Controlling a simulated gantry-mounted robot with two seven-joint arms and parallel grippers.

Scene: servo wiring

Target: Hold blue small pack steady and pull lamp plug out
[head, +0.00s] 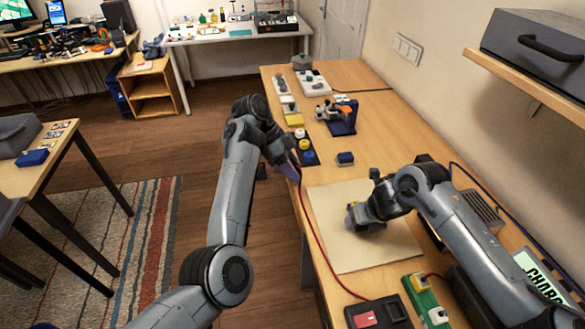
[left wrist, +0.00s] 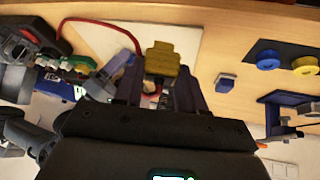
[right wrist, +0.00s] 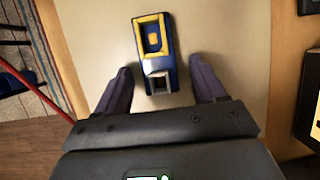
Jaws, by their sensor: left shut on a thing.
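My left gripper (head: 294,174) hangs by the table's left edge. In the left wrist view, its fingers (left wrist: 161,80) are shut on a yellow plug (left wrist: 162,58), and a red cable (left wrist: 112,26) runs up to it. The blue small pack (right wrist: 140,62) with its yellow frame lies on the pale mat in the right wrist view. My right gripper (right wrist: 160,78) is open, with one finger on each side of the pack and a gap at both. In the head view, the right gripper (head: 352,217) hides most of the pack.
A pale mat (head: 400,250) covers the near table. A small blue block (head: 345,158) lies beyond it, and a dark tray with round yellow and blue pieces (head: 304,162) is at the left edge. A dark box with a red switch (head: 378,314) and a green block (head: 425,300) stand in front.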

